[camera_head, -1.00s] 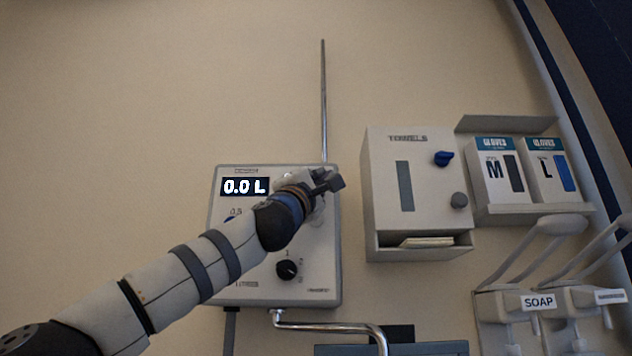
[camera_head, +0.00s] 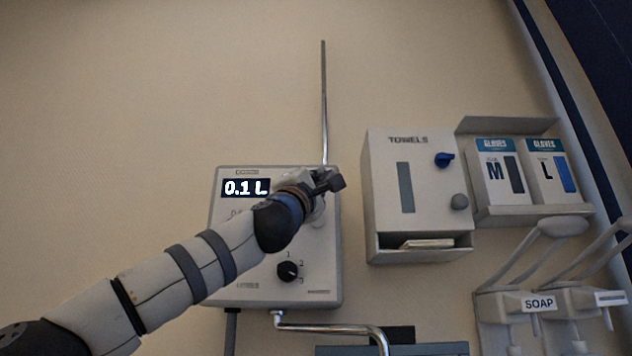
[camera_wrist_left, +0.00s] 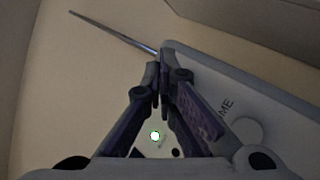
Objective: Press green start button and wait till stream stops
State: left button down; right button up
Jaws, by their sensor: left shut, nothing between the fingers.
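The dispenser panel (camera_head: 222,275) is a pale box on the wall with a dark display (camera_head: 246,187) reading "0.1 L". My left gripper (camera_head: 329,182) is shut and empty in front of the panel's upper right. My arm and gripper cover part of the panel's face in the head view, and no green button shows there. In the left wrist view the shut fingers (camera_wrist_left: 160,78) are over the panel, and a small bright disc with a green rim (camera_wrist_left: 155,136) shows between the finger links. I cannot tell whether the fingers touch the panel. No water stream is visible.
A black dial (camera_head: 288,271) sits low on the panel. A metal spout (camera_head: 335,328) runs below it and leaves the frame at the bottom. A towel box (camera_head: 380,185), glove boxes (camera_head: 497,190) and soap dispensers (camera_head: 505,308) are to the right. The wall at left is clear.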

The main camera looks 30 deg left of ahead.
pick_arm(q)
jog(key=shift+s+d, duration=0.1)
jog(key=s, duration=0.1)
jog(key=s+d+p, duration=0.1)
jog(key=s, duration=0.1)
jog(key=s+d, duration=0.1)
jog(key=shift+s+d, duration=0.1)
jog(key=shift+s, duration=0.2)
pick_arm(e)
jog(key=shift+w+r+t, duration=0.4)
jog(key=shift+w+r, duration=0.5)
jog(key=shift+w, duration=0.05)
pick_arm(q)
jog(key=shift+w, duration=0.1)
